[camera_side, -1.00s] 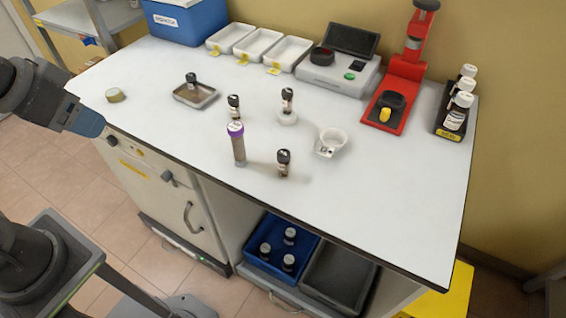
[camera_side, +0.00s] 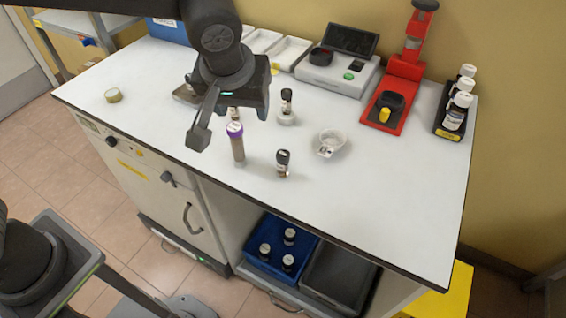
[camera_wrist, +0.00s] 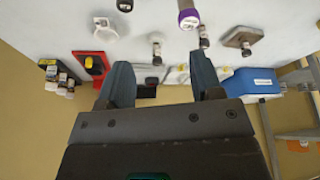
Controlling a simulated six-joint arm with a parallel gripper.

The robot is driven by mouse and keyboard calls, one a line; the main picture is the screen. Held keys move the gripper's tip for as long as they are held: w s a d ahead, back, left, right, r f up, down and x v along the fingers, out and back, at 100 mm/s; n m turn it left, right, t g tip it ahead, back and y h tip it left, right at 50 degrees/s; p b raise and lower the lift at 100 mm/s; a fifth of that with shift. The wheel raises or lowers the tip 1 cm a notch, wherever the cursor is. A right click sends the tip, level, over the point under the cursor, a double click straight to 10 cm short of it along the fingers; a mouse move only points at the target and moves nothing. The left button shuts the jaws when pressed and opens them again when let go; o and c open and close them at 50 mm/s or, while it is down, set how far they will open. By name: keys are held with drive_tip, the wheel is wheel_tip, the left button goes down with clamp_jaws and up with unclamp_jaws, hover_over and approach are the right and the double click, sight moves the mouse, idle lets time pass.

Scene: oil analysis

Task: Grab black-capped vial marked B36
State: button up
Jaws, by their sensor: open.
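Several black-capped vials stand on the white bench; no label is readable, so I cannot tell which is B36. In the side view one (camera_side: 283,162) stands at the front, one (camera_side: 286,103) stands on a small white round base, and one (camera_side: 233,114) is mostly hidden behind my gripper and the purple-capped tube (camera_side: 237,142). Another vial (camera_wrist: 246,48) stands on the metal tray (camera_wrist: 241,37) in the wrist view; my gripper hides it in the side view. My gripper (camera_wrist: 160,65) is open and empty, above the left-middle of the bench.
A white weighing dish (camera_side: 330,143) sits right of the vials. A grey instrument (camera_side: 340,75), a red stand (camera_side: 405,75) and a bottle rack (camera_side: 451,125) line the back. A tape roll (camera_side: 113,95) lies at left. The front-right bench is clear.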

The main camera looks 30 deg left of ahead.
approach(283, 155)
drive_tip(key=v, duration=0.3)
drive_tip(key=shift+n, duration=0.5)
drive_tip(key=x, duration=1.4)
drive_tip(key=c, duration=1)
